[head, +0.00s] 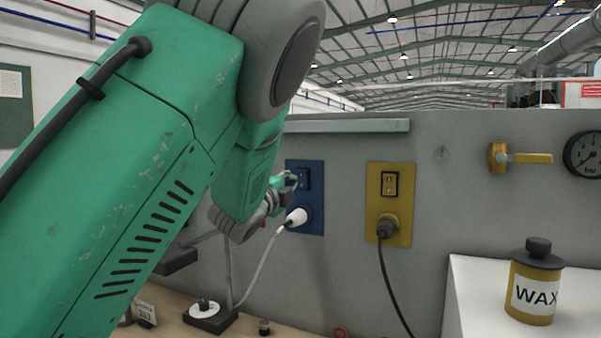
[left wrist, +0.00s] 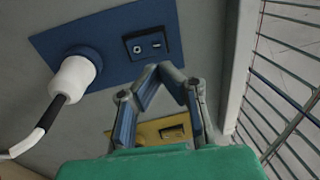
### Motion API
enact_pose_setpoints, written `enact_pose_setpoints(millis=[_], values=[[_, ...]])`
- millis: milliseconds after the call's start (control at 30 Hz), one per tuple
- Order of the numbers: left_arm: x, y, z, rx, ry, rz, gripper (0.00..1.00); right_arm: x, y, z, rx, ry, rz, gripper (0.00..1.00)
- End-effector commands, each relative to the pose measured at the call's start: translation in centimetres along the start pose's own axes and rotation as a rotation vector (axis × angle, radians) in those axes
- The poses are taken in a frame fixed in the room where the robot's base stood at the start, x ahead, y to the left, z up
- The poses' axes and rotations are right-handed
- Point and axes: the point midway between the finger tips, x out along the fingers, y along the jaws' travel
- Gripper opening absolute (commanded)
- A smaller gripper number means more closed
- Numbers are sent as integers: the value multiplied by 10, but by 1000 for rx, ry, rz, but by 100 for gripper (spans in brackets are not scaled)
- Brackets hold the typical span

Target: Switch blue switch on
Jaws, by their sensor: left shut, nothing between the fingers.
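The blue switch (head: 304,179) sits on a blue wall plate (head: 317,220), above a socket with a white plug (head: 297,216) in it. In the left wrist view the switch (left wrist: 147,44) is a dark rocker with a round mark and a bar mark. I cannot tell which way it is set. My left gripper (head: 291,179) is in front of the plate at the switch, partly hidden by my arm. In the left wrist view its fingertips (left wrist: 160,70) are together and empty, close by the switch's edge. I cannot tell whether they touch it. My right gripper is out of view.
A yellow valve handle (head: 528,158), a gauge (head: 583,154) and a WAX can (head: 536,285) stand further right. A white cable (head: 259,264) hangs from the white plug.

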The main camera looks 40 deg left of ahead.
Motion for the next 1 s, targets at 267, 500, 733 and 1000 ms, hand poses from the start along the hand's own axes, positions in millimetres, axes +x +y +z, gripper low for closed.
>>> enact_pose_setpoints(millis=[267,500,733,1000], values=[[45,-2,1,-1,-1,0,0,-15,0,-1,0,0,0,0],[56,-1,0,0,-1,0,0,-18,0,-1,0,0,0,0],[55,-1,-1,1,0,-1,0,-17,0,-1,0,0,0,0],[60,-2,1,0,0,40,0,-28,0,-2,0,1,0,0]])
